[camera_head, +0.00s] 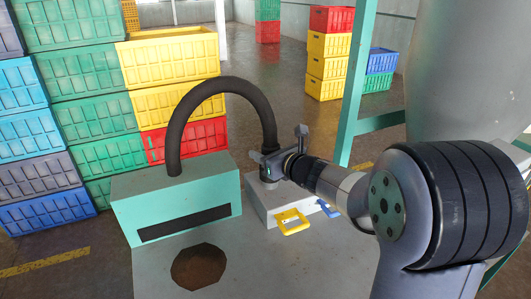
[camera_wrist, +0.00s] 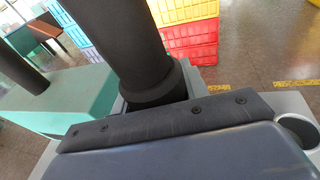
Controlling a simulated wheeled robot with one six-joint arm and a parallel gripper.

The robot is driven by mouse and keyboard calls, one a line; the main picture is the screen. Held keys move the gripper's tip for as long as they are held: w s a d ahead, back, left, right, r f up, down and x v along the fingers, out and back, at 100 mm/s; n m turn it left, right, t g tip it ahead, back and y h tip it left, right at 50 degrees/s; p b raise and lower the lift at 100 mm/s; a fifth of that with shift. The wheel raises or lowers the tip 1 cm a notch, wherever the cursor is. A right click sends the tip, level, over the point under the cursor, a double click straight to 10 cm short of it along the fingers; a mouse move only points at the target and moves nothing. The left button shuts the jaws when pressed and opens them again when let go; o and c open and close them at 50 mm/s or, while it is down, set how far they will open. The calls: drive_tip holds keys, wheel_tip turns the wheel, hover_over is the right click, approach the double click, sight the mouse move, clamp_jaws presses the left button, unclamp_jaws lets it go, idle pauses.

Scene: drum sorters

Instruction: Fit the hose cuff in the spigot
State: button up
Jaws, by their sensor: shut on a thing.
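A black hose (camera_head: 222,84) arches from the top of a teal box over to my gripper (camera_head: 269,163). My gripper is shut on the hose's end above a light grey block (camera_head: 259,205). In the wrist view the hose comes down to a wider black hose cuff (camera_wrist: 152,87), which stands close behind the dark gripper finger (camera_wrist: 165,122). The cuff's lower end is hidden by that finger. I cannot make out the spigot or tell whether the cuff is around it. A dark round opening (camera_wrist: 298,131) shows on a grey surface at the right of the wrist view.
The teal box (camera_head: 180,200) with a dark slot stands left of the grey block. Yellow (camera_head: 291,222) and blue (camera_head: 329,208) frame-like pieces are at the block's front. The grey bench (camera_head: 245,265) has a brown patch. Stacked crates (camera_head: 175,103) stand behind; a green post (camera_head: 353,90) rises at right.

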drive_tip(key=shift+f+b, duration=1.45)
drive_tip(key=o, duration=1.2)
drive_tip(key=shift+o, duration=0.2)
drive_tip(key=shift+s, duration=0.1)
drive_tip(key=v, duration=1)
drive_tip(key=shift+s+d+r, duration=0.15)
drive_tip(key=shift+s+d, duration=0.1)
drive_tip(key=x, duration=0.7)
drive_tip(key=p+x, duration=0.1)
drive_tip(key=x, duration=0.3)
drive_tip(key=shift+r, duration=0.5)
